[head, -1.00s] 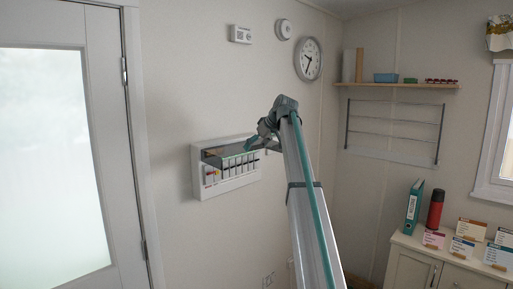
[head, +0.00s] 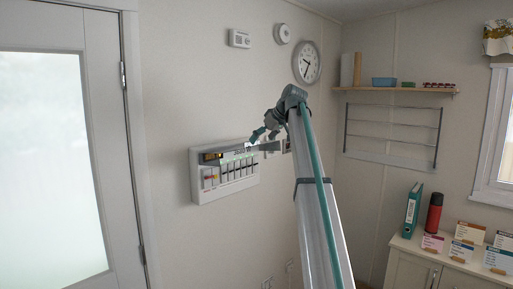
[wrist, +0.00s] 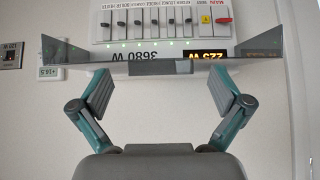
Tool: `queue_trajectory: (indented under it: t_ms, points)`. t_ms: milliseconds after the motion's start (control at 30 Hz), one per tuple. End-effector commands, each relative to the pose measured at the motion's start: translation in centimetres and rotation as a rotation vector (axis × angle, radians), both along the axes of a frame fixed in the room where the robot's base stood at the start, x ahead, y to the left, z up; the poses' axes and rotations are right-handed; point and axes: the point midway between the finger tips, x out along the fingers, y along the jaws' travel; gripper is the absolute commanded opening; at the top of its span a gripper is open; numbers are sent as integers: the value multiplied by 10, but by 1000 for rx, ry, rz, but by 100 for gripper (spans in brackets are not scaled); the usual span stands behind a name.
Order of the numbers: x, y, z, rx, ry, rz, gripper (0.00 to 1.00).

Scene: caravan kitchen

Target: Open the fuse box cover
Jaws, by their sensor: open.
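The white fuse box (head: 224,190) is on the wall right of the door, with a row of switches and a red main switch (wrist: 223,20) that shows in the wrist view. Its tinted clear cover (wrist: 75,57) is swung up and sticks out from the box's top, seen nearly edge-on. The wrist view is upside down and shows a grey tab (wrist: 178,67) on the cover's front edge. My gripper (head: 262,135) is just above the cover, right of the box's middle. In the wrist view its fingers (wrist: 167,85) are spread wide, with nothing held between them.
A wall clock (head: 306,62), a smoke alarm (head: 282,34) and a small white device (head: 239,39) hang above. A shelf (head: 395,90) and a wire rack (head: 392,130) are right of my arm. A low cabinet (head: 410,270) holds a binder, flask and cards.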

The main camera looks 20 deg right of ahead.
Motion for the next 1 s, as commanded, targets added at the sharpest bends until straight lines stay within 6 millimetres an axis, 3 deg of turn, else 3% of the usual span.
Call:
queue_trajectory:
  t_ms: [100, 300, 700, 767, 867, 1000]
  points:
    - [-13, -7, 18, 1, -2, 0, 100]
    - [-27, -14, 35, 1, -2, 1, 100]
    - [-31, -16, 40, 1, -2, 1, 98]
    - [-30, -14, 40, 2, -1, 3, 88]
    - [-27, 6, 46, 1, -4, 26, 72]
    - [-11, 63, 77, -13, -13, 89, 48]
